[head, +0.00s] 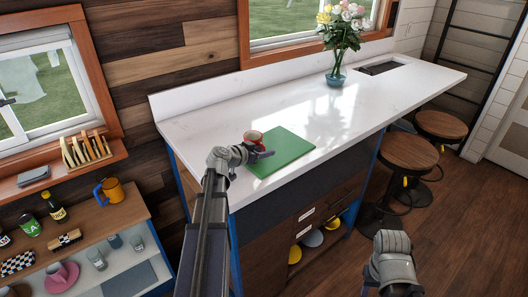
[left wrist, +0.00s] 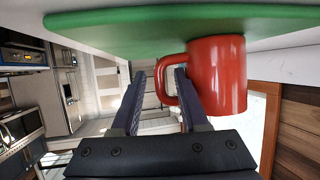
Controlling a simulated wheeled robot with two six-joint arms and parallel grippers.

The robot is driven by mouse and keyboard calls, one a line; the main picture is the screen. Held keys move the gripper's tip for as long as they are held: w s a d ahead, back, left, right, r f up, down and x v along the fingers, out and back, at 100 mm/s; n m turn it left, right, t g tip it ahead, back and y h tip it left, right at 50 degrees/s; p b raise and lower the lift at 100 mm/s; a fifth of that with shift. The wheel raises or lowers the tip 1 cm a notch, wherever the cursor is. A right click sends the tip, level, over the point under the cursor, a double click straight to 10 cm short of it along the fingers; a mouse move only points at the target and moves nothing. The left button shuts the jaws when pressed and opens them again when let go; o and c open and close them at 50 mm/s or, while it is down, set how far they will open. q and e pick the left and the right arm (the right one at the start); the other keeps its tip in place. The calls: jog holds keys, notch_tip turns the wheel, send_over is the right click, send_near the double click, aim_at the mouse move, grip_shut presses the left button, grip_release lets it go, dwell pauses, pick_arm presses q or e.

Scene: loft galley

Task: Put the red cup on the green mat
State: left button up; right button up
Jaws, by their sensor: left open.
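The red cup (head: 253,136) stands at the back left edge of the green mat (head: 290,152) on the white counter. In the left wrist view, which is upside down, the cup (left wrist: 218,75) has its base against the mat (left wrist: 120,30) near the mat's edge; I cannot tell whether it rests fully on it. My left gripper (head: 264,154) is open at the cup's handle side. In the left wrist view, its fingers (left wrist: 160,76) lie either side of the handle's outer bar, with no clear grip. My right arm shows at the lower right, but its fingertips do not show.
A flower vase (head: 336,77) stands farther back on the counter (head: 220,115). Two stools (head: 408,152) stand right of the counter. The counter right of the mat is clear.

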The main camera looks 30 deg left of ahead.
pick_arm(q)
jog(key=p+v, duration=0.4)
jog(key=v, duration=0.6)
jog(key=shift+s+r, duration=0.2)
jog(key=shift+s, duration=0.15)
jog(key=shift+s+a+r, duration=0.15)
jog(key=shift+s, duration=0.45)
jog(key=d+f+m+g+h, duration=0.1)
jog(key=d+f+g, duration=0.3)
jog(key=d, duration=0.7)
jog(key=d+f+m+g+h, duration=0.1)
jog(key=d+f+g+h, duration=0.2)
jog(key=d, duration=0.9)
jog(key=s+d+f+g+y, duration=0.3)
jog(key=s+d+y, duration=0.1)
jog(key=s+d, duration=0.3)
jog(key=s+d+f+g+y, duration=0.3)
jog(key=s+d+y, duration=0.1)
jog(key=s+d, duration=0.3)
jog(key=shift+s+d+f+g, duration=0.2)
jog(key=shift+s+d+g, duration=0.1)
jog(key=shift+d, duration=0.4)
jog(key=shift+o, duration=0.3)
